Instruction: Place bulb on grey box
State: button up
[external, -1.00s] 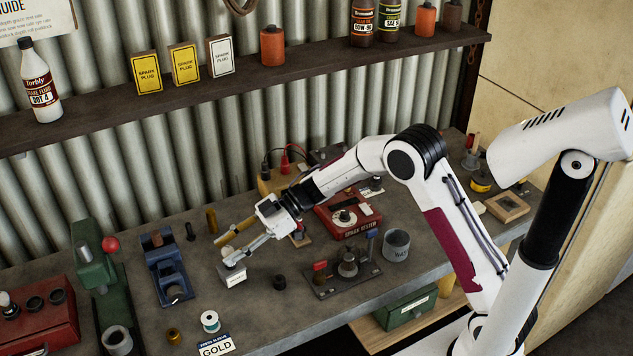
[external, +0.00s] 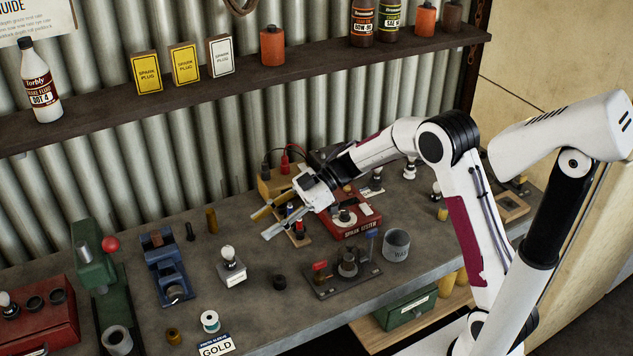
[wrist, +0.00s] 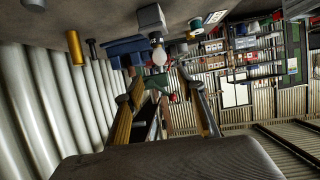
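A white bulb (external: 228,253) stands upright on a small grey box (external: 232,272) with a white label, in the middle left of the bench. In the wrist view the bulb (wrist: 159,55) and grey box (wrist: 150,18) show beyond the fingertips. My gripper (external: 262,227) is open and empty, up and to the right of the bulb, apart from it. In the wrist view my gripper (wrist: 162,82) has its fingers spread with nothing between them.
A blue vise (external: 164,270) stands left of the box, and a small black cylinder (external: 279,282) to its right. A red spark tester (external: 355,222) and a grey cup (external: 396,245) stand further right. Other bulbs (external: 409,168) stand at the back right.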

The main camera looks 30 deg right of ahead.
jog(key=shift+r, duration=0.1)
dwell(0.7)
jog(key=w+d+r+m+t+h, duration=0.45)
jog(key=w+d+r+t, duration=0.5)
jog(key=r, duration=0.25)
jog(key=s+d+r+m+t+h, duration=0.2)
jog(key=d+r+m+h, duration=0.1)
jog(key=d, duration=0.4)
jog(key=s+d+r+m+t+h, duration=0.2)
jog(key=d+r+m+h, duration=0.15)
jog(key=d, duration=0.45)
jog(key=s+d+f+m+g+h, duration=0.4)
jog(key=s+d, duration=0.5)
jog(key=s, duration=0.5)
jog(key=s+a+f+m+g, duration=0.1)
jog(key=s+f, duration=0.2)
jog(key=s, duration=0.3)
jog(key=s+a+f+m+g+y, duration=0.1)
jog(key=s+f, duration=0.2)
jog(key=s, duration=0.4)
jog(key=s+f+m+g, duration=0.1)
jog(key=s+f+g, duration=0.1)
jog(key=s, duration=0.4)
jog(key=shift+s+a+f, duration=0.35)
jog(key=shift+a+f, duration=0.05)
jog(key=shift+f, duration=0.15)
